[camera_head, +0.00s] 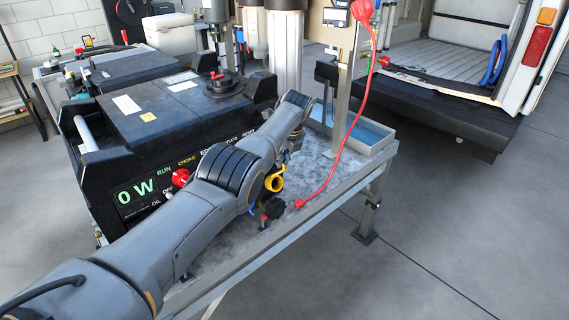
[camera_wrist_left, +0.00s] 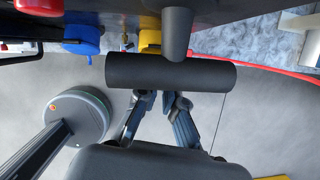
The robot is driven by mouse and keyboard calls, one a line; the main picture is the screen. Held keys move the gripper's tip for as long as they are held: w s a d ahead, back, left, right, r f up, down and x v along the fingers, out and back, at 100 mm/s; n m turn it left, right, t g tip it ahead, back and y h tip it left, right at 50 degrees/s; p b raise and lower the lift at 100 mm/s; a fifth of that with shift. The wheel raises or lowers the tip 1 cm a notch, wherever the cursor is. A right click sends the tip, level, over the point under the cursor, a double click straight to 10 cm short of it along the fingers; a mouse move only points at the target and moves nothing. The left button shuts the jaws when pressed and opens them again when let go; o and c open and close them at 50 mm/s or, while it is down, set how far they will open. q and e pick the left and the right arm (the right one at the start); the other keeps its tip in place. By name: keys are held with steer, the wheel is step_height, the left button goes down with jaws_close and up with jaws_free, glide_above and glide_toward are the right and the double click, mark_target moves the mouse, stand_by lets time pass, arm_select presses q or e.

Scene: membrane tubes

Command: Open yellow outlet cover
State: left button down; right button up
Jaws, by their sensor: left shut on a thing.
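The yellow outlet cover (camera_head: 273,183) shows in the head view just right of my left forearm, at the generator's right end. In the left wrist view part of the yellow cover (camera_wrist_left: 150,41) shows above a thick black T-shaped bar (camera_wrist_left: 168,73), which hides the rest. My left gripper (camera_wrist_left: 160,97) comes up from below in that view. Its fingers are close together and meet the lower edge of the black bar. They are shut on it, though the bar hides the fingertips. A blue outlet cover (camera_wrist_left: 82,40) is left of the yellow one. My right gripper is not in view.
The black generator (camera_head: 150,120) stands behind my left arm on a metal table (camera_head: 330,180). A red cable (camera_head: 345,140) with a red plug (camera_head: 299,203) lies near the table's front edge. A shallow tray (camera_head: 365,135) is at the table's right. Floor is clear beyond.

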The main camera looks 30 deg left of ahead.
arm_select(q)
steer(key=shift+s+a+f, duration=0.1)
steer(key=shift+a, duration=0.4)
steer(key=c, duration=1.5)
jaws_free()
steer(key=shift+a+f, duration=0.15)
steer(key=shift+o, duration=0.2)
steer(key=shift+a, duration=0.15)
steer(key=shift+d, duration=0.25)
steer(key=shift+d+r, duration=0.25)
steer(key=shift+r, duration=0.3)
steer(key=v, duration=1)
steer(key=shift+a+r, duration=0.2)
steer(key=shift+r, duration=0.15)
